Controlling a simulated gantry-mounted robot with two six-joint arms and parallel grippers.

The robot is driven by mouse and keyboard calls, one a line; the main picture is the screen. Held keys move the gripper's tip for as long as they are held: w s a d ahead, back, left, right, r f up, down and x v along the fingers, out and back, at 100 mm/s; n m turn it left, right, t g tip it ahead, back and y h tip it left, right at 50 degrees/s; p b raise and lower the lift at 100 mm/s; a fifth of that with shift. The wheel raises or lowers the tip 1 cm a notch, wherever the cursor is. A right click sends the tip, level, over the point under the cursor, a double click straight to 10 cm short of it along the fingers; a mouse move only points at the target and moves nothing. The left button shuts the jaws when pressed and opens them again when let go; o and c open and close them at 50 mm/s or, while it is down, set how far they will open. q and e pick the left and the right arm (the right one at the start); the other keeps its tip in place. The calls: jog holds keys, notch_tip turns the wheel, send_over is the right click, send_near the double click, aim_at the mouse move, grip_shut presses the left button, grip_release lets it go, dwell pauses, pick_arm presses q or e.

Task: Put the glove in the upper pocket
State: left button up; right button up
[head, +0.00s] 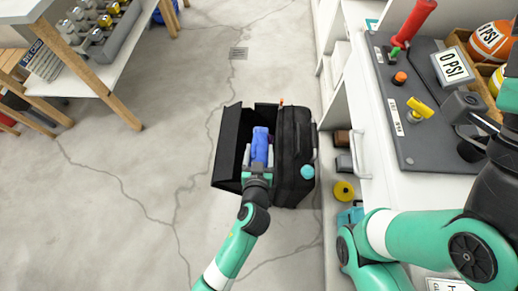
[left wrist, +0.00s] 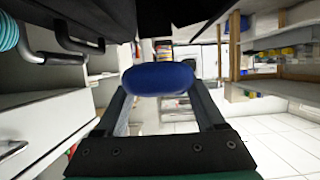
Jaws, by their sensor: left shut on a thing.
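The blue glove (head: 261,142) is in the jaws of my left gripper (head: 259,163). In the left wrist view the glove (left wrist: 160,78) shows as a rounded blue shape between the two fingers (left wrist: 160,100). A black suitcase (head: 293,150) stands upright on the floor, with a flap (head: 226,145) open to the left. The glove and gripper are over the gap between the flap and the suitcase body. I cannot tell how deep the glove is in the pocket, as the gripper covers it.
A white counter (head: 372,120) with a grey control panel (head: 425,120) stands close to the suitcase's right. A wooden table (head: 128,45) is at upper left. The floor (head: 110,200) to the left is clear.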

aim_at(259, 151)
pick_arm(q)
notch_tip(259, 151, down, 7)
jog(key=b, duration=0.5)
jog(key=o, duration=1.3)
jog(key=shift+o, duration=0.2)
notch_tip(259, 151, up, 14)
jog(key=p, duration=1.2)
jog(key=shift+r, duration=0.15)
